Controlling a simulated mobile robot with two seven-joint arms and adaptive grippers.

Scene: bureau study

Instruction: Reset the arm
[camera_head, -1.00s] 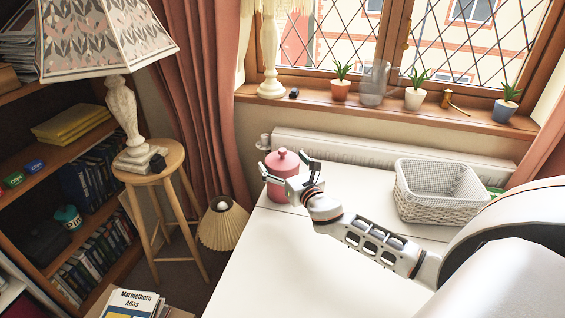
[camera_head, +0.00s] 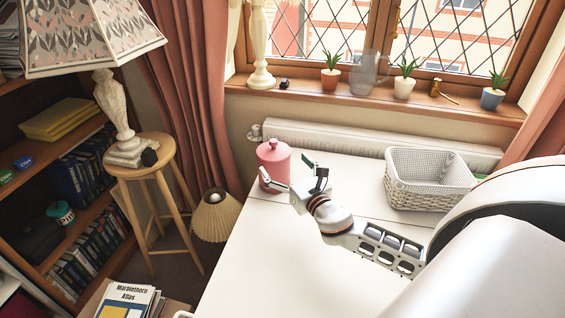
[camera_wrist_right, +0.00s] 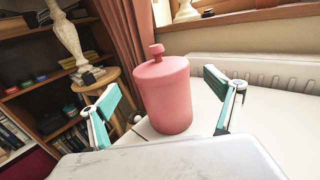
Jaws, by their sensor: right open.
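A pink lidded canister (camera_head: 273,162) with a round knob stands upright at the far left of the white table (camera_head: 290,265). My right gripper (camera_head: 291,172) is open and empty, just to the right of the canister and facing it. In the right wrist view the canister (camera_wrist_right: 165,97) shows between the two spread teal-padded fingers of the gripper (camera_wrist_right: 160,95), beyond them, with visible gaps on both sides. My left gripper is not in view.
A woven basket (camera_head: 425,190) stands on the table's back right. Potted plants (camera_head: 331,70) line the windowsill. A wooden stool (camera_head: 150,168) with a lamp and a bookshelf are at the left. The front of the table is clear.

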